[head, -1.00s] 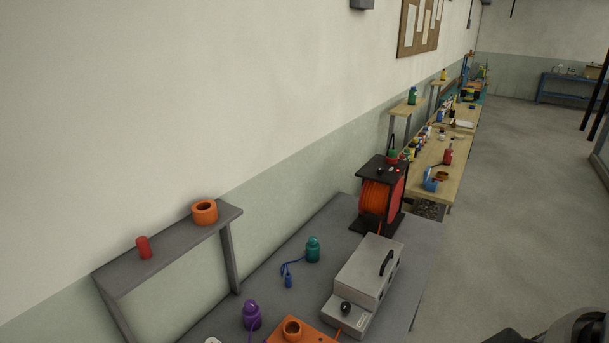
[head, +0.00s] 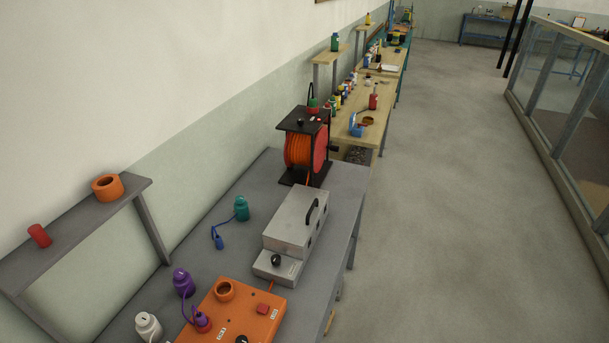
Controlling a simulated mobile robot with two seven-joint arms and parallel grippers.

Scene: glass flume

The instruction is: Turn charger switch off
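A grey metal box (head: 295,222) with a black carry handle stands on the grey bench. A lower front ledge of it carries a black knob (head: 276,260) and a small label. An orange box (head: 243,312) lies in front of it, with an orange ring, a red square button (head: 262,309), a black knob (head: 241,339) and small white labels. The labels are too small to read, so I cannot tell which box is the charger or the state of its switch. Neither of my grippers is in view.
A cable reel (head: 305,150) stands behind the grey box. A teal bottle-shaped item (head: 241,208), a purple one (head: 183,282) and a white one (head: 148,326) stand on the bench (head: 340,190). A raised shelf (head: 75,222) is at left. Open floor lies right of the bench.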

